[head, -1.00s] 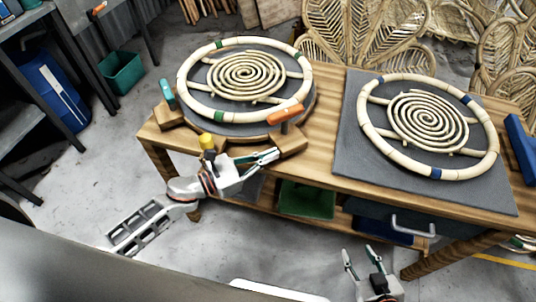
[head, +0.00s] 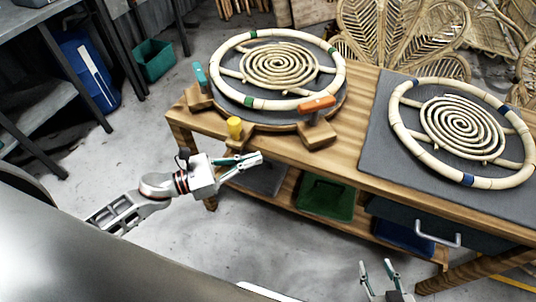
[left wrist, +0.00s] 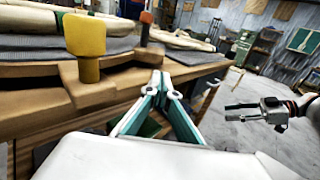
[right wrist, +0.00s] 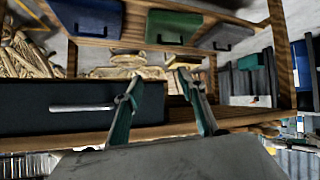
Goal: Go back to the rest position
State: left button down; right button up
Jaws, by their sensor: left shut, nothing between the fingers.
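My left gripper (head: 258,158) is shut and empty, just off the front edge of the wooden table, to the right of and below the yellow-topped clamp. Its fingertips meet in the left wrist view (left wrist: 160,82). My right gripper (head: 378,266) is low in the head view, in front of the table's drawer. Its two fingers stand apart with nothing between them in the right wrist view (right wrist: 160,82). A rattan ring with a spiral and green bands (head: 243,103) lies on the round jig at the table's left end. A second ring with blue bands (head: 468,180) lies on the grey mat.
The wooden table (head: 350,160) has a yellow clamp (head: 235,128), an orange clamp (head: 318,104) and a teal clamp (head: 200,76) around the jig. A drawer handle (head: 438,235) sticks out. A green bin (head: 325,197) is on the lower shelf.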

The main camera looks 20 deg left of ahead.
pick_arm(q)
jog(key=shift+s+a, duration=0.3)
jog(key=shift+a, duration=0.1)
pick_arm(e)
jog(key=shift+f, duration=0.2)
jog(key=shift+s, duration=0.15)
pick_arm(q)
jog(key=s+f+m+y+p, duration=0.1)
jog(key=s+f+m+y, duration=0.2)
jog(key=m, duration=0.7)
jog(key=s+f+m+y+p, duration=0.1)
jog(key=s+f+m+y, duration=0.3)
jog(key=f+m, duration=0.4)
jog(key=s+f+m+g+y+p, duration=0.1)
jog(key=s+f+m+y, duration=0.3)
jog(key=m, duration=0.8)
jog(key=shift+s+a+f, duration=0.35)
jog(key=shift+s+f, duration=0.3)
jog(key=shift+s, duration=0.4)
pick_arm(e)
jog(key=shift+s+a+r+g, duration=0.3)
jog(key=shift+s+a+r, duration=0.15)
jog(key=shift+r, duration=0.25)
